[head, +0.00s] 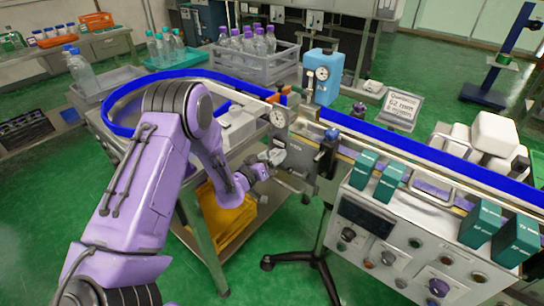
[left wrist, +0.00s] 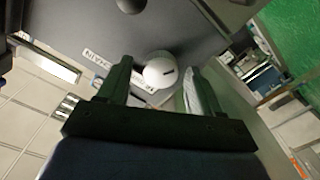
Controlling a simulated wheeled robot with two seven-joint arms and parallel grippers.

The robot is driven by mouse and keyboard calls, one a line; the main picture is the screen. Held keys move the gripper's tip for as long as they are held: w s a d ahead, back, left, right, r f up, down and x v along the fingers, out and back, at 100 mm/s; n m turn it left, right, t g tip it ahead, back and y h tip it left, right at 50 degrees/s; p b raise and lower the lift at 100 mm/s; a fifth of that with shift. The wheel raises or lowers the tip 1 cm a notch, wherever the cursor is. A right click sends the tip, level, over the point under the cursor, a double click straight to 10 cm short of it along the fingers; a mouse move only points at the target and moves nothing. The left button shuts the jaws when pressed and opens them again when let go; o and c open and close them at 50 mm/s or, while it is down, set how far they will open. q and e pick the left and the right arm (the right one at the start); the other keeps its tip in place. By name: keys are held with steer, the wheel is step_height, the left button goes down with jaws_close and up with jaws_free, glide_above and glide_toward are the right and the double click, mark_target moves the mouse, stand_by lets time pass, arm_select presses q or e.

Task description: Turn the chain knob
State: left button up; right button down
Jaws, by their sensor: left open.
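The chain knob (left wrist: 160,70) is a pale round knob with a dark mark, on a grey panel in the left wrist view. A white label (left wrist: 91,57), which seems to read CHAIN, is beside it. My left gripper (left wrist: 157,76) is open, with one finger on each side of the knob in this view. I cannot tell whether the fingers touch it. In the head view my left gripper (head: 272,158) is at the grey machine panel (head: 303,150), below a round dial (head: 278,118). The knob cannot be made out there. My right gripper is not in view.
A blue-edged conveyor (head: 430,155) runs right from the panel. A control box (head: 400,235) with several knobs and teal cartons stands at the right. A crate of purple-capped bottles (head: 255,70) is at the back.

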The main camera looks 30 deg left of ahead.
arm_select(q)
steer(key=shift+c, duration=0.3)
steer(key=c, duration=1)
steer(key=shift+f+m, duration=0.15)
steer(key=shift+m, duration=0.15)
steer(key=shift+m+b, duration=0.4)
steer(key=shift+b, duration=0.05)
steer(key=o, duration=1.1)
steer(key=shift+c, duration=0.2)
